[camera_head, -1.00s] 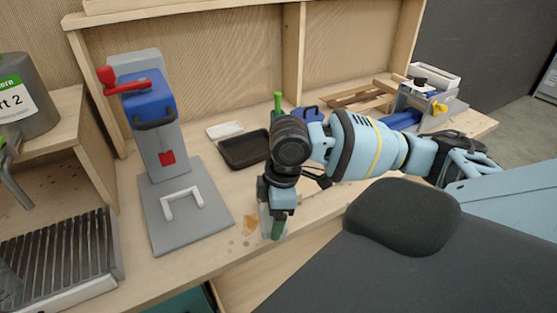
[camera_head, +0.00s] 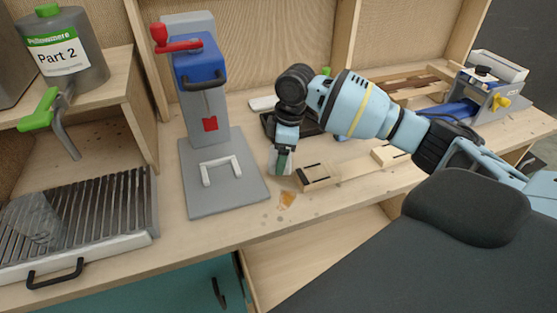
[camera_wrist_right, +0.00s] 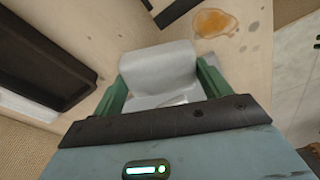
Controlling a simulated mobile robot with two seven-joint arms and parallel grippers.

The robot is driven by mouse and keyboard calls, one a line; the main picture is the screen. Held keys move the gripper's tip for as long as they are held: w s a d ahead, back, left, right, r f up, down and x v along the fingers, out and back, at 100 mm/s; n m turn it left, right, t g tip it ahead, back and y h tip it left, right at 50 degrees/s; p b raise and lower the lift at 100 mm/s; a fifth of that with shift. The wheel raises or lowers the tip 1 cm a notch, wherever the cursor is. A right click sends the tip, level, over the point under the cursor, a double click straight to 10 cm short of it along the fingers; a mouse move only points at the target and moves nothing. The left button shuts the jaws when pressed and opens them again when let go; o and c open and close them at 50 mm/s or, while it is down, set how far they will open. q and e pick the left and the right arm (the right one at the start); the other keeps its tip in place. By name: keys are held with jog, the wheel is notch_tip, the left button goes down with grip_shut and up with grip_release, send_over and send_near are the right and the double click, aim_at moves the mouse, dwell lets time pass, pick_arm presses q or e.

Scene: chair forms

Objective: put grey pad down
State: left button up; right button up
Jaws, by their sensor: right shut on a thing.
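My right gripper (camera_head: 282,162) points down over the wooden bench, just right of the press's grey base plate. In the right wrist view its green fingers (camera_wrist_right: 162,82) are shut on the grey pad (camera_wrist_right: 158,66), a smooth light-grey block. In the head view the pad is mostly hidden by the gripper. I cannot tell whether the pad touches the bench or hangs just above it. My left gripper is out of view.
A grey and blue press with a red lever (camera_head: 205,90) stands left on its base plate (camera_head: 230,197). An orange-brown stain (camera_head: 287,200) lies in front of the gripper. A slatted drain tray (camera_head: 80,215) is far left.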

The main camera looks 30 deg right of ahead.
jog(key=shift+w, duration=0.2)
jog(key=shift+w, duration=0.3)
jog(key=shift+d+f, duration=0.1)
jog(key=shift+f, duration=1.65)
jog(key=shift+f, duration=0.1)
jog(key=o, duration=1)
jog(key=shift+c, duration=0.2)
jog(key=r, duration=0.4)
jog(key=d+r, duration=0.1)
jog(key=r, duration=0.3)
jog(key=s+r, duration=0.1)
jog(key=r, duration=0.3)
jog(key=shift+d+p, duration=0.2)
jog(key=shift+p, duration=0.2)
